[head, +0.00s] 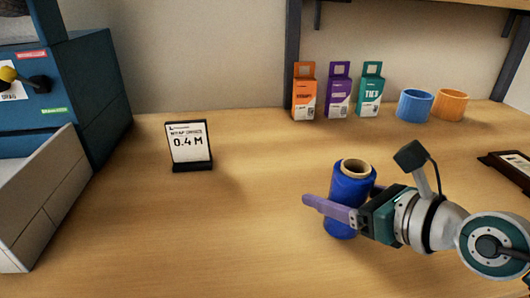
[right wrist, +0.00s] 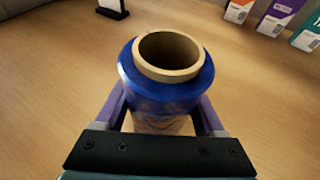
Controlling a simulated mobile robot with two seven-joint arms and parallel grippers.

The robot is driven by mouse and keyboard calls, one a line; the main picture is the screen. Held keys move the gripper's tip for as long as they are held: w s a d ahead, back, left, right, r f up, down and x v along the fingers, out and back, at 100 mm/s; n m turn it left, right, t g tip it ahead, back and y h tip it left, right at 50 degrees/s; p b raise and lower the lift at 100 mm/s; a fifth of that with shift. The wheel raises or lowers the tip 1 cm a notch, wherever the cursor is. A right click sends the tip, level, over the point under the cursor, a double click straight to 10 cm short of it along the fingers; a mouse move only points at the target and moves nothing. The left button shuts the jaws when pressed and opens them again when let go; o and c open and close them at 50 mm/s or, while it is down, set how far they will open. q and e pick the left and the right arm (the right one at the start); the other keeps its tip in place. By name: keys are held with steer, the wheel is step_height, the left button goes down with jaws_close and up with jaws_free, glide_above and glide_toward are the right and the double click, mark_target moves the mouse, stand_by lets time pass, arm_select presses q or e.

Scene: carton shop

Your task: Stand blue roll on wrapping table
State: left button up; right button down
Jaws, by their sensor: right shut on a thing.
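The blue roll (head: 350,188) stands upright on the wooden wrapping table (head: 250,235), right of the middle in the head view. It has a tan cardboard core, whose open top end shows in the right wrist view, with the blue roll (right wrist: 140,90) between the fingers. My right gripper (head: 335,208) comes in from the right and is shut on the roll, one purple finger showing in front of it. The roll's bottom looks to be at the table surface; whether it bears on it I cannot tell. My left gripper is not in view.
A small sign reading 0.4 M (head: 188,146) stands left of the roll. Orange, purple and teal boxes (head: 338,92) and blue and orange rings (head: 415,105) stand at the back. A dark tray (head: 508,168) is at the right edge. The table's middle is clear.

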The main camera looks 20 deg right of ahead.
steer(key=shift+f, duration=0.15)
jaws_free()
